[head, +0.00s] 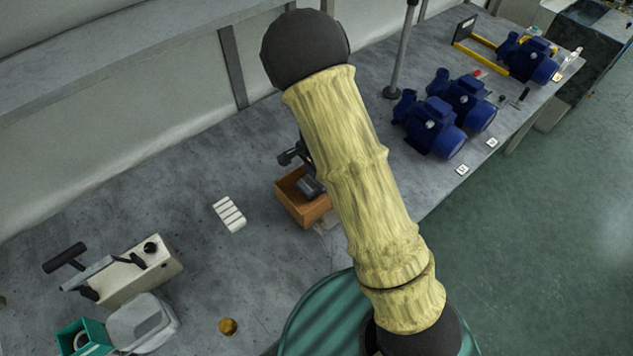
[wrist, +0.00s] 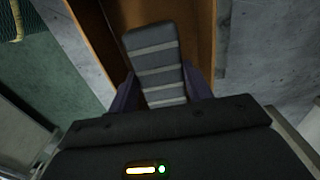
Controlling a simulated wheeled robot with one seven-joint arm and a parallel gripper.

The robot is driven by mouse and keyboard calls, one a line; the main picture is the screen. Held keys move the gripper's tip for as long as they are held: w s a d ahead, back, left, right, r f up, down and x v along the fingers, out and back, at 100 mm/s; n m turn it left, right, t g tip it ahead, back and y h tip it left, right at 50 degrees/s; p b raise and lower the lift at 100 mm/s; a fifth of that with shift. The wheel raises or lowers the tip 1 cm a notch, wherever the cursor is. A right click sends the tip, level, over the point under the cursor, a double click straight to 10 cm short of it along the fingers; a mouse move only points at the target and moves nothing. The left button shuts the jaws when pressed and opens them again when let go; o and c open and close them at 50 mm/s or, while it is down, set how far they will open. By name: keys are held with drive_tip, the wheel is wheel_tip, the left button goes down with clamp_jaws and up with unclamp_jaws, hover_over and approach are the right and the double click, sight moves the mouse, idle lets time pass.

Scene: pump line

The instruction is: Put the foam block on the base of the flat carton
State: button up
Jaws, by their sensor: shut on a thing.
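A dark grey ribbed block, which I take to be the foam block (wrist: 152,55), is held between my gripper's fingers (wrist: 165,92). It has pale stripes across it. The brown open carton (wrist: 94,28) lies under and around the block in the wrist view. In the head view the carton (head: 292,203) stands on the bench, and the grey block (head: 309,186) shows at its opening. My gripper (head: 300,165) is at the carton, partly hidden by my yellow-sleeved arm. I cannot tell whether the block touches the carton's base.
A white ribbed piece (head: 229,214) lies on the bench left of the carton. A beige device (head: 140,270), a teal bin (head: 84,338) and a small brown knob (head: 228,326) are at lower left. Blue pumps (head: 432,126) stand at right. Bench around the white piece is clear.

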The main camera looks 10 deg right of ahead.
drive_tip(key=shift+f, duration=1.9)
drive_tip(key=shift+f, duration=0.1)
drive_tip(key=o, duration=1)
wheel_tip(320, 180, up, 12)
drive_tip(key=shift+r, duration=0.15)
